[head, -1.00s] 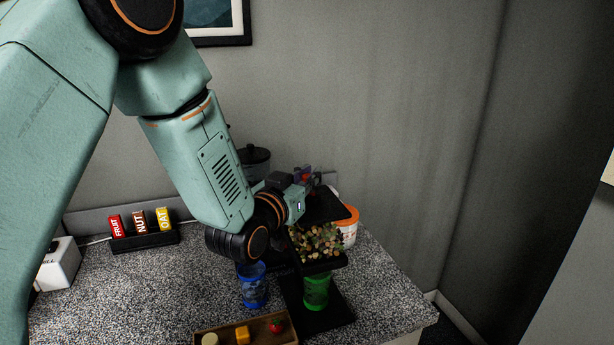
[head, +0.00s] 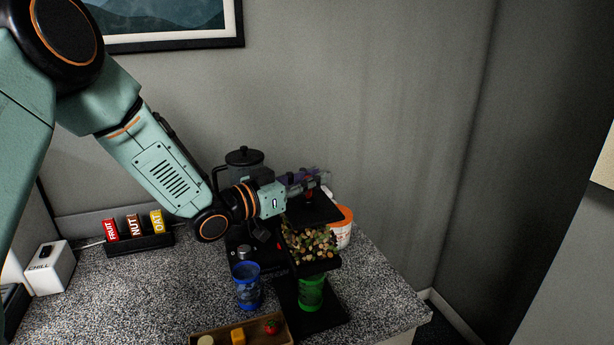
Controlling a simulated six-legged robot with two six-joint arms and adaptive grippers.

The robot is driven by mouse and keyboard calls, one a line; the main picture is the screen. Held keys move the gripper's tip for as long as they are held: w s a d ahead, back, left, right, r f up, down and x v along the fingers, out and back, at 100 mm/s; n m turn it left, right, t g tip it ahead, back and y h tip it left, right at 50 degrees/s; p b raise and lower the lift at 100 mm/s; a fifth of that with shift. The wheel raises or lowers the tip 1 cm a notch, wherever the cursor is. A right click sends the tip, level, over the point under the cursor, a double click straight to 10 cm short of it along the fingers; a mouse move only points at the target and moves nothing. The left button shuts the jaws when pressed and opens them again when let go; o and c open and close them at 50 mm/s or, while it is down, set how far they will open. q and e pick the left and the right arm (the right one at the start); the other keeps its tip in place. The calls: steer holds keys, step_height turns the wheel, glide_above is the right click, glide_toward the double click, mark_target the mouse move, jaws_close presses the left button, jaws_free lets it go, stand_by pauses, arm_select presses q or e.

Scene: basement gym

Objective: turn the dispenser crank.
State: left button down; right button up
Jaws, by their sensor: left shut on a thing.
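The dispenser (head: 309,245) stands near the right end of the speckled counter. It has a black top plate, a clear bin full of mixed nuts or cereal, and a black base. My left gripper (head: 305,183) reaches in from the left, just above the top plate. It is shut on the crank (head: 309,190), of which only a small reddish part shows; the fingers hide most of it. A green cup (head: 311,292) stands on the base under the bin. My right gripper is not in view.
A blue cup (head: 247,285) stands left of the dispenser, with a wooden tray (head: 225,331) in front. Behind are a black-lidded jug (head: 243,158) and an orange-lidded tub (head: 342,228). Bars in a black holder (head: 139,243) and a white CHILL box (head: 49,268) are left.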

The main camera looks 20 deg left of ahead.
arm_select(q)
steer(key=m+g+h, duration=0.2)
steer(key=d+m+g+h+p, duration=0.1)
steer(key=m+g+h, duration=0.1)
steer(key=shift+w+d+r, duration=0.1)
steer(key=shift+r, duration=0.1)
steer(key=shift+d+m+g+h, duration=0.35)
steer(key=shift+m+g+h, duration=0.55)
steer(key=shift+g+h, duration=0.15)
steer(key=shift+d+m+g+h, duration=0.1)
steer(key=shift+m+g+h, duration=0.25)
steer(key=shift+g, duration=0.3)
stand_by(0.4)
